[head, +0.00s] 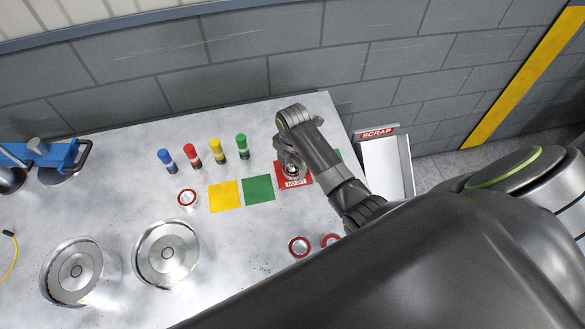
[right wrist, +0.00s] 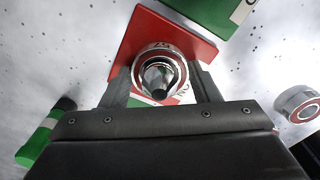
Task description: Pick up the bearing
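A metal ring, which looks like the bearing (right wrist: 138,62), sits around a pointed metal cone (right wrist: 159,78) over the red NO-GO square (right wrist: 133,39) in the right wrist view. My right gripper (right wrist: 160,82) has one finger on each side of this ring, close to its edges; I cannot tell whether they press on it. In the head view my right gripper (head: 291,160) is over the red square (head: 305,181) and mostly covers the ring. Other red-faced bearings lie on the table, one at the left (head: 187,197) and one near my arm (head: 300,246). My left gripper is out of view.
Yellow (head: 224,196) and green (head: 258,189) squares lie left of the red one. Two round metal plates (head: 166,254) are at front left, a blue vise (head: 45,154) far left. A SCRAP bin (head: 388,165) stands off the right edge.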

